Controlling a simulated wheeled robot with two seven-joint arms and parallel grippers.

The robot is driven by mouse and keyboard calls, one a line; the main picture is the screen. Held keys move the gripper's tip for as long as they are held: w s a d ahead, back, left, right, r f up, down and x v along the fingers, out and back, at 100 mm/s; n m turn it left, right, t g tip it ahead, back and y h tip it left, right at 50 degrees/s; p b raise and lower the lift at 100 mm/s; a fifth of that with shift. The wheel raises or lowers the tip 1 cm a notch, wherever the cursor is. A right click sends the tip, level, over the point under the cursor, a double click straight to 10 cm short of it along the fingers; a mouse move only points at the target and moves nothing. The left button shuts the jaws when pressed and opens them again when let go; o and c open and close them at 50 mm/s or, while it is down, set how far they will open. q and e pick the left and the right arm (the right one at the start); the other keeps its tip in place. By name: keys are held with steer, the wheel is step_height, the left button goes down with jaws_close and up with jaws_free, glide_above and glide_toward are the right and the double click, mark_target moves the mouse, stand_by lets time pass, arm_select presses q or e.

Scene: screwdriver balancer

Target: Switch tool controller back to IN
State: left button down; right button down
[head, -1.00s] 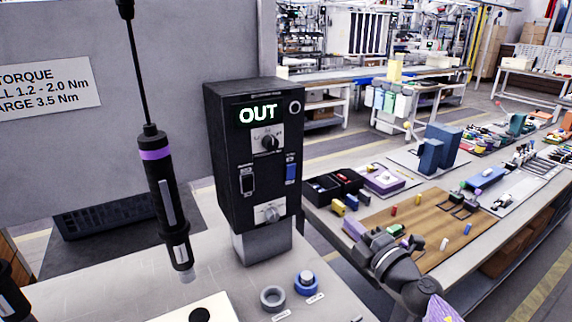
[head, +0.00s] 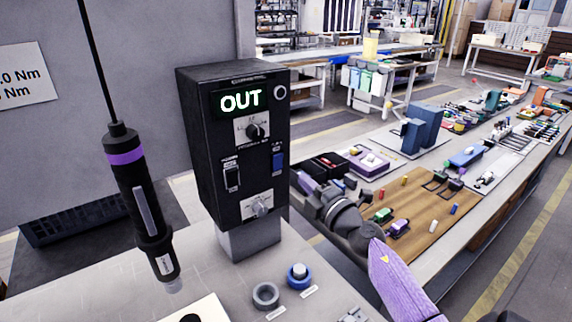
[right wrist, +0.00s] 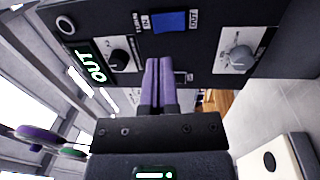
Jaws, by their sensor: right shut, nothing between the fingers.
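The black tool controller (head: 205,140) stands on a grey foot, and its display (head: 241,100) reads OUT in both views. On its front are an upper knob (head: 255,131), a black rocker switch (head: 231,175), a blue rocker switch (head: 278,161) and a lower silver knob (head: 263,205). The blue switch also shows in the right wrist view (right wrist: 170,22), just ahead of the fingers. My right gripper (right wrist: 158,62) is shut and empty, with its tips near the front panel; contact cannot be told. In the head view it is right of the controller (head: 300,180). My left gripper is not in view.
A screwdriver (head: 137,200) with a purple band hangs from a cable left of the controller. A grey ring (head: 265,295) and a blue ring (head: 299,277) lie on the bench in front. A side table with a brown board (head: 440,210) and small parts stands at right.

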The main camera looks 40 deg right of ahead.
mark_target(280, 156)
steer(key=w, duration=0.2)
steer(key=w+b, duration=0.1)
steer(key=w, duration=0.2)
steer(key=w+d, duration=0.1)
steer(key=w, duration=0.1)
steer(key=shift+w+r+b, duration=0.3)
steer(key=shift+r+b, duration=0.1)
steer(key=shift+r, duration=0.1)
step_height(280, 156, up, 2)
steer(key=g+p, duration=0.1)
steer(key=p, duration=0.5)
steer(key=shift+w, duration=0.15)
steer(key=shift+f+b, duration=0.55)
steer(key=shift+f, duration=0.05)
